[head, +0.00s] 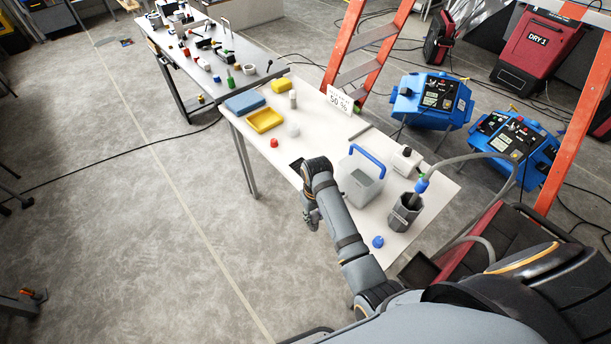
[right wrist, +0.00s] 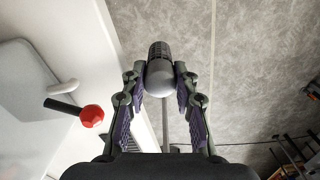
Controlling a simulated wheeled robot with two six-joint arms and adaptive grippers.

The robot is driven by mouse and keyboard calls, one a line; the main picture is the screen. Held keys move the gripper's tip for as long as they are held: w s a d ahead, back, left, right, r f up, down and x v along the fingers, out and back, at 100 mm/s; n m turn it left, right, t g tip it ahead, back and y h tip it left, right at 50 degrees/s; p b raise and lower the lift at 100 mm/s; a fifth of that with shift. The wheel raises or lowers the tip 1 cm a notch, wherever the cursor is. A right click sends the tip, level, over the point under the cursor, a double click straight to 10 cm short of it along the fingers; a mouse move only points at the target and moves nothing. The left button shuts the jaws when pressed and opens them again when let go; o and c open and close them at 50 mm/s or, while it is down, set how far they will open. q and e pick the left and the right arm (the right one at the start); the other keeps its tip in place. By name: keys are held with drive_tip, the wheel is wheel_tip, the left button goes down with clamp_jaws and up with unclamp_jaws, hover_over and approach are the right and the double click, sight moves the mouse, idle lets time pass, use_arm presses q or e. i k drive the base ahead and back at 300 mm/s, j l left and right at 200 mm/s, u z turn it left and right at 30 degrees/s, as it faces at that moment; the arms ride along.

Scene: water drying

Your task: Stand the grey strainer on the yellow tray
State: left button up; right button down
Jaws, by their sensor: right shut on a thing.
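The yellow tray (head: 264,120) lies on the white table, left of my right arm in the head view. My right gripper (head: 312,218) hangs beside the table's near edge, off the tabletop in the picture. In the right wrist view it is shut on the grey strainer (right wrist: 160,75), a rounded grey piece with a dark ribbed far end, held between both fingers. In the head view I cannot make out the strainer, as my arm and gripper cover that spot. My left gripper is not in view.
Near the tray are a blue block (head: 244,102), a yellow block (head: 281,86), a white bottle (head: 292,99) and a red knob (head: 274,142). A grey bucket with blue handle (head: 361,185), a white canister (head: 406,161) and a dark pot (head: 404,213) stand toward the right.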

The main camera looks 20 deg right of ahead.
sight(265, 121)
drive_tip(key=i+j, duration=1)
drive_tip(key=i, duration=0.2)
drive_tip(key=i+j+z, duration=0.25)
drive_tip(key=i+j, duration=1.05)
drive_tip(key=j+z, duration=0.1)
drive_tip(key=z, duration=0.95)
